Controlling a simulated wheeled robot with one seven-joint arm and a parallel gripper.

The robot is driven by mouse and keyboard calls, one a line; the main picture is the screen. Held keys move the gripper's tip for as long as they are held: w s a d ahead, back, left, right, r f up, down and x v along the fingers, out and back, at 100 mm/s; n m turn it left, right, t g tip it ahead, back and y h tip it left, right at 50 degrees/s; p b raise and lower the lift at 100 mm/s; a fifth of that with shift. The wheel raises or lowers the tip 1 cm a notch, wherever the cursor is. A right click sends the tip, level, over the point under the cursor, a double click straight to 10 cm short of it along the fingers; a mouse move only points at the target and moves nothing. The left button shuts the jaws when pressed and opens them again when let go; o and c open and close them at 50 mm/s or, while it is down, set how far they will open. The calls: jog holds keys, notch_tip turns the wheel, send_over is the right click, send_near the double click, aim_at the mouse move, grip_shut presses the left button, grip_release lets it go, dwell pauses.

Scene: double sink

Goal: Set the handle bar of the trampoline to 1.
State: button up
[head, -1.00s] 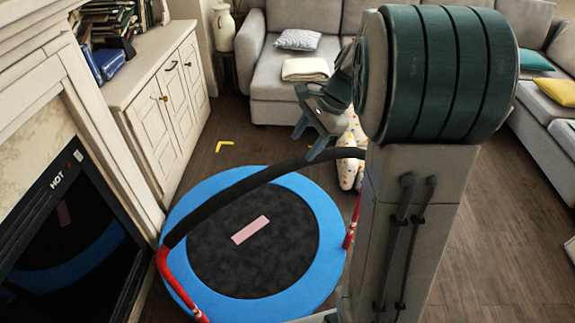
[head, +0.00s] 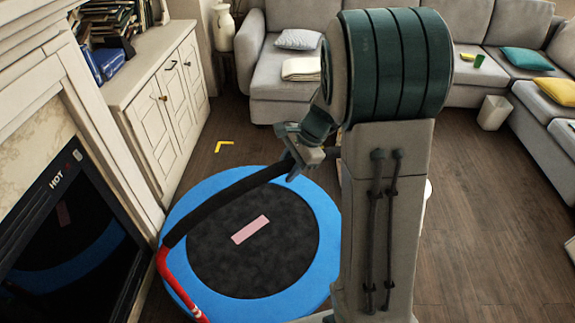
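The trampoline (head: 322,236) is round with a blue rim and a black mat bearing a pink rectangle. It stands on the wood floor in the middle of the head view. Its handle bar (head: 215,207) is a black padded arc on a red post (head: 178,283) at the left; its right end is hidden behind my arm. My gripper (head: 298,168) is at the upper right part of the visible bar, touching or just in front of it. Its fingers are small and partly overlap the bar, so whether they are open or shut is unclear.
A fireplace (head: 75,225) stands close to the trampoline's left, with a white cabinet (head: 165,100) behind it. A grey sofa (head: 270,75) lines the back, and another (head: 545,105) is at the right. A small bin (head: 493,112) stands near them.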

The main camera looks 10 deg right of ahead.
grip_shut()
notch_tip(320, 180, down, 6)
jog(key=b, duration=0.4)
jog(key=shift+f, duration=0.15)
jog(key=o, duration=0.6)
grip_release()
jog(key=shift+w, duration=0.1)
jog(key=v, duration=1.4)
jog(key=shift+p, duration=0.3)
